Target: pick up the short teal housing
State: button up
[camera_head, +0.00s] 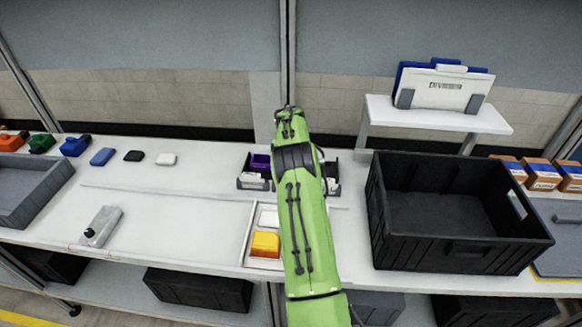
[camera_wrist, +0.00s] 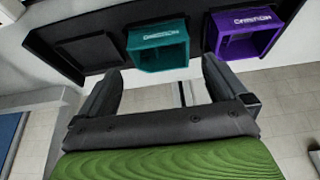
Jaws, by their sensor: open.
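The teal housing (camera_wrist: 158,46) shows in the wrist view as an open box with a label on its upper edge. It sits in the black compartment tray (camera_wrist: 84,50), beside a purple housing (camera_wrist: 245,32). My gripper (camera_wrist: 163,70) is open and empty, with one finger to either side of the teal housing's near edge in the picture. The fingertips appear just short of it, and I cannot tell the remaining gap. In the head view my green arm hides the teal housing and my gripper. The tray (camera_head: 243,184) and purple housing (camera_head: 260,162) show left of the arm.
A white tray with a yellow block (camera_head: 265,244) lies in front of the black tray. A grey bin (camera_head: 30,200) is far left. The bench's left middle is largely clear.

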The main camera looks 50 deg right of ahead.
jog(key=x, duration=0.3)
jog(key=shift+w+d+f, duration=0.1)
jog(key=shift+w+f, duration=0.05)
jog(key=shift+f, duration=0.2)
jog(key=shift+r, duration=0.1)
jog(key=c, duration=1.1)
